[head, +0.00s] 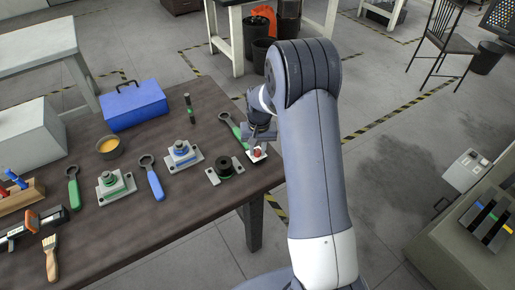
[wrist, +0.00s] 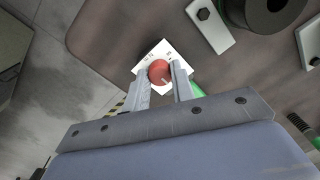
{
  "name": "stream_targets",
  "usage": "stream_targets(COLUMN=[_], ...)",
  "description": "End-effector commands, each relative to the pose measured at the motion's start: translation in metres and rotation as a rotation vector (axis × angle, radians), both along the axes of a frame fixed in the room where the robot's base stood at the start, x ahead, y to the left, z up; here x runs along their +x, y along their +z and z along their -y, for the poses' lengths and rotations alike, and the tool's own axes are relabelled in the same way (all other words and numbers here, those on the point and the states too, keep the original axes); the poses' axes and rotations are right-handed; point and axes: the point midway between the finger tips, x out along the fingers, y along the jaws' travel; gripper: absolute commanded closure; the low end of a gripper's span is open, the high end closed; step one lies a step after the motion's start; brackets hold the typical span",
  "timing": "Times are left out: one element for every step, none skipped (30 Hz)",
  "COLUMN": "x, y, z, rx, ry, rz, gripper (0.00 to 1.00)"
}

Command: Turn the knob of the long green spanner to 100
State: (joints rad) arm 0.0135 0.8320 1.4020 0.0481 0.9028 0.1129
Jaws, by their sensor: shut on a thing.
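The long green spanner (head: 231,125) lies on the brown table near its right edge, partly hidden by my gripper. A small white plate (head: 249,158) with a red knob (head: 257,153) sits at its near end. In the wrist view the red knob (wrist: 159,72) stands on the white plate (wrist: 177,47), which has small dark marks, too small to read. A pale pointer line shows on the knob. My gripper (wrist: 161,78) is shut on the knob, one finger on each side. A strip of green (wrist: 197,91) shows beside the right finger.
A grey plate with a black ring (head: 226,168) stands just left of the knob. Further left are a blue spanner (head: 151,178), a shorter green spanner (head: 73,187), mounted blocks and a blue toolbox (head: 134,104). The table's right edge is close to the knob.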

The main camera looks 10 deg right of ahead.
Motion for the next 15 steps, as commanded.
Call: stream_targets(x=[0.0007,0.0007,0.0007,0.0006,0.0006,0.0005,0.0005,0.0004,0.0003,0.0003,0.0003,0.0002,0.0002,0.0001,0.0001], y=[0.0007,0.0007,0.0007,0.0007,0.0006,0.0005,0.0005,0.0004,0.0004,0.0003,0.0003,0.0002,0.0002,0.0001,0.0002], z=[0.0000,-0.0001,-0.0001,0.0000,0.0000,0.0000,0.0000,0.0000,0.0000,0.0000,0.0000,-0.0001,-0.0001,-0.0001,-0.0001], rx=[0.000,0.000,0.000,0.000,0.000,0.000,0.000,0.000,0.000,0.000,0.000,0.000,0.000,0.000,0.000], ry=[0.000,0.000,-0.001,-0.001,-0.001,-0.001,-0.001,-0.001,-0.001,-0.001,-0.001,-0.001,-0.001,-0.001,-0.001], rz=[0.002,0.002,0.002,0.002,0.002,0.002,0.002,0.001,0.001,0.001,0.001,0.001,0.001,0.000,0.000], gripper=[0.99,0.75,0.71,0.69,0.66,0.63,0.61,0.58,0.55,0.54,0.54,0.54,0.54,0.54,0.54])
